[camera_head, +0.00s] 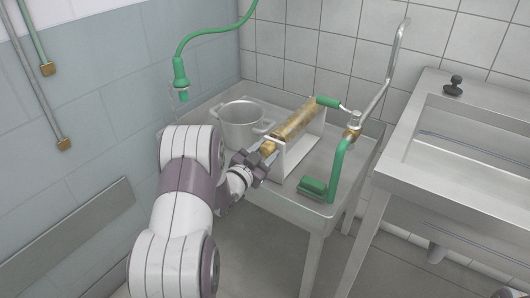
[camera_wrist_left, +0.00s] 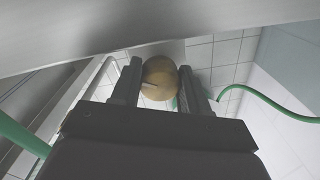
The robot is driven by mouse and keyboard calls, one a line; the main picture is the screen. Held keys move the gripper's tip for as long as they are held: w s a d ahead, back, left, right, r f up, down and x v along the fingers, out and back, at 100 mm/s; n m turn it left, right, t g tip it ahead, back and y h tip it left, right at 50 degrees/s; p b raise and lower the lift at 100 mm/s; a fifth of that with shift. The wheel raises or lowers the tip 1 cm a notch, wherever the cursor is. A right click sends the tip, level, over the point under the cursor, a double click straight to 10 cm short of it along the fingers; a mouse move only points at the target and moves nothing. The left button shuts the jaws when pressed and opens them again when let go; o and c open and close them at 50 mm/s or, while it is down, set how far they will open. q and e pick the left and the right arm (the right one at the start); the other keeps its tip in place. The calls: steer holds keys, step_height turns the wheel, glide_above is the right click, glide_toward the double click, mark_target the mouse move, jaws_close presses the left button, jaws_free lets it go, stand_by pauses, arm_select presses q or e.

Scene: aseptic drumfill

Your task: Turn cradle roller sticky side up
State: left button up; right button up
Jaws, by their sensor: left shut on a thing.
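The cradle roller (camera_head: 298,121) is a brownish-gold cylinder lying across a pale metal cradle (camera_head: 303,151) on the steel table. A round wooden knob (camera_head: 267,147) is at its near end. My left gripper (camera_head: 258,158) is at this near end. In the left wrist view the round brown knob (camera_wrist_left: 160,80) sits between the two dark fingers, and the gripper (camera_wrist_left: 160,90) is shut on it. Which side of the roller is sticky cannot be told. My right gripper is not in view.
A metal pot (camera_head: 241,125) stands left of the cradle. A steel sink (camera_head: 460,140) stands further right. A green hose (camera_head: 180,72) hangs above.

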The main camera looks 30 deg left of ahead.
arm_select(q)
steer(key=n+p, duration=0.3)
steer(key=n, duration=0.1)
steer(key=shift+r+n+p, duration=0.15)
steer(key=shift+n+p, duration=0.15)
steer(key=n+p, duration=0.2)
steer(key=n, duration=0.1)
steer(key=shift+d+n, duration=0.1)
steer(key=shift+n, duration=0.3)
steer(key=n+p, duration=0.2)
steer(key=n, duration=0.1)
steer(key=shift+p, duration=0.4)
steer(key=n+p, duration=0.3)
steer(key=n, duration=0.3)
steer(key=shift+n+h, duration=0.3)
steer(key=n+p, duration=0.2)
steer(key=n, duration=0.3)
steer(key=shift+p, duration=0.3)
steer(key=shift+n, duration=0.3)
steer(key=o, duration=1)
